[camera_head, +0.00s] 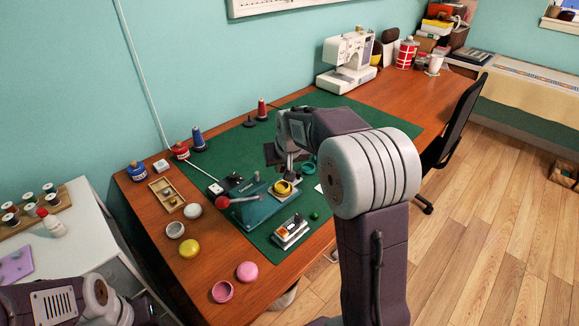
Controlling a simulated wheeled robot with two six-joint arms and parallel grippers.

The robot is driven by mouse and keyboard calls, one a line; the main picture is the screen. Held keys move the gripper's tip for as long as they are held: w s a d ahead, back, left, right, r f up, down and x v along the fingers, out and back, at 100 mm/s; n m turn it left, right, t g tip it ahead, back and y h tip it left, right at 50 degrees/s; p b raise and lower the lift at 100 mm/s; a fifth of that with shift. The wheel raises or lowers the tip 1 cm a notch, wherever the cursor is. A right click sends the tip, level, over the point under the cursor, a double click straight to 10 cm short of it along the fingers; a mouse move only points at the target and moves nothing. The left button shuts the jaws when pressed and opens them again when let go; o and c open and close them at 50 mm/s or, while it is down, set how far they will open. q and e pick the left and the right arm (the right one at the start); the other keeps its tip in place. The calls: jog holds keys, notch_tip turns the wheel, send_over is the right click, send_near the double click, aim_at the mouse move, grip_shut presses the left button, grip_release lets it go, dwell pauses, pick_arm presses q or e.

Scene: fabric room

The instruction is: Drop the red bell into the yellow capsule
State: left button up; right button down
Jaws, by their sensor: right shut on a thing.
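One yellow capsule half (283,188) sits on the teal hand press, which stands on the green mat. The other yellow half (189,247) lies on the bare wood at the table's front left. My right gripper (290,164) points down just above and behind the half on the press. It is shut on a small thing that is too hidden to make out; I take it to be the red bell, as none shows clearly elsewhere. My left arm is at the lower left; its gripper (146,311) is partly cut off, and its jaws cannot be read.
The press (256,207) has a lever with a red knob (222,202). Thread spools stand behind. A sewing machine (347,60) stands at the back.

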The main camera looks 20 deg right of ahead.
jog(key=shift+f+b, duration=2.55)
jog(key=shift+f, duration=0.1)
jog(key=shift+r, duration=0.1)
jog(key=c, duration=1.3)
grip_release()
jog(key=p+v, duration=0.3)
jog(key=v, duration=0.6)
jog(key=shift+s, duration=0.1)
